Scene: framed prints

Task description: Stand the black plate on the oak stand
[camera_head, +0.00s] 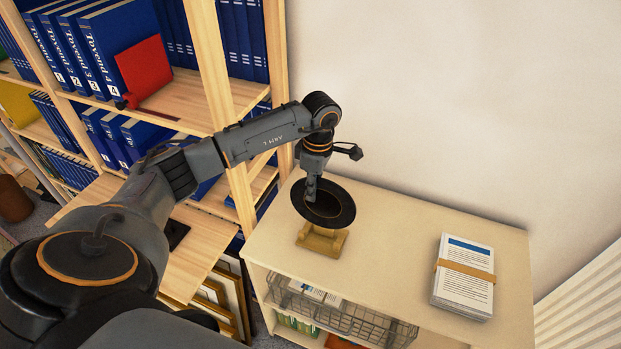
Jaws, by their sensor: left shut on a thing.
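The black plate (335,212) is a round dark dish with a wide rim, held tilted above the left part of the cabinet top. My left gripper (311,194) comes down from above and is shut on the plate at its upper left part. The oak stand (322,241) is a small wooden holder on the cabinet top, directly below the plate in the picture. The plate's lower edge overlaps the back of the stand; I cannot tell whether they touch. The plate hides part of the stand. My right gripper is not in view.
The pale cabinet top (390,235) is clear between the stand and a banded stack of papers (465,285) on the right. A wire basket (340,312) sits on the shelf below. A wooden bookcase (215,70) with blue binders stands on the left. A wall rises behind.

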